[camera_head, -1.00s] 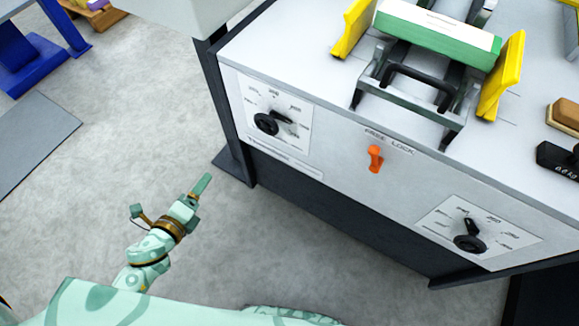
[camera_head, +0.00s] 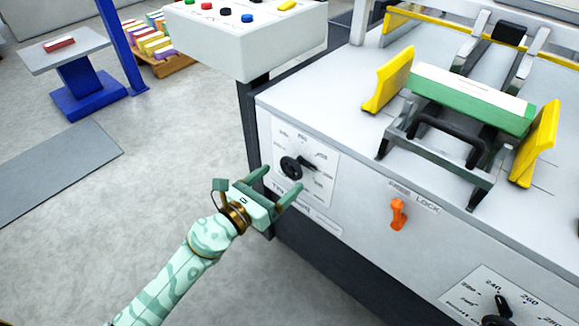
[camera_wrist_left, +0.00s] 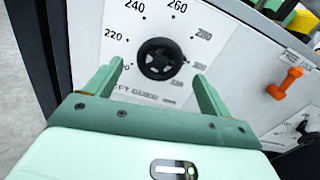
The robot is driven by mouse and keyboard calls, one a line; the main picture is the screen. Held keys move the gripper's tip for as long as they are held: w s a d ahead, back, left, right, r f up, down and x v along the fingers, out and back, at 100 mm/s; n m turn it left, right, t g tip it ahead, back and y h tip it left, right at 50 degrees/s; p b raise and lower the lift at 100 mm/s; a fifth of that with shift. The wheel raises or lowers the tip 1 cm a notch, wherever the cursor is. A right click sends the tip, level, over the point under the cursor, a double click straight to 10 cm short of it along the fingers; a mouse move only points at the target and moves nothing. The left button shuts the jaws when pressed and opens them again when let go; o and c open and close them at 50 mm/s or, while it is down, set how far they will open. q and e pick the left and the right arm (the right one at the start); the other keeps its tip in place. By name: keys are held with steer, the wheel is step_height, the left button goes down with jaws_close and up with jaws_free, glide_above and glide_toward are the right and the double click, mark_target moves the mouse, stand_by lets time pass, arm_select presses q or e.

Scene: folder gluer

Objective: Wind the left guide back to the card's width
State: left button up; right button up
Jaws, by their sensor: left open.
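The left guide's dial plate (camera_head: 304,160) is on the machine's front, with a black knob (camera_head: 291,167) whose pointer aims to the right. In the left wrist view the knob (camera_wrist_left: 160,59) sits on the scale plate, beyond and between my fingertips. My left gripper (camera_head: 281,183) is open and empty, just in front of the plate, its fingers apart from the knob. The yellow left guide (camera_head: 390,80) stands on the machine top, with a visible gap to the green-and-white card stack (camera_head: 470,98). The yellow right guide (camera_head: 536,143) is at the stack's other side. My right gripper is not in view.
An orange lock lever (camera_head: 398,214) is to the right of the plate, and a second dial knob (camera_head: 498,309) is at the lower right. A control box with buttons (camera_head: 250,45) overhangs at the upper left.

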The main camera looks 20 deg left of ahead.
mark_target(289, 171)
arm_select(q)
steer(key=x, duration=0.5)
steer(key=shift+w+f, duration=0.1)
steer(key=c, duration=1)
steer(key=shift+o, duration=0.2)
steer(key=shift+n, duration=0.3)
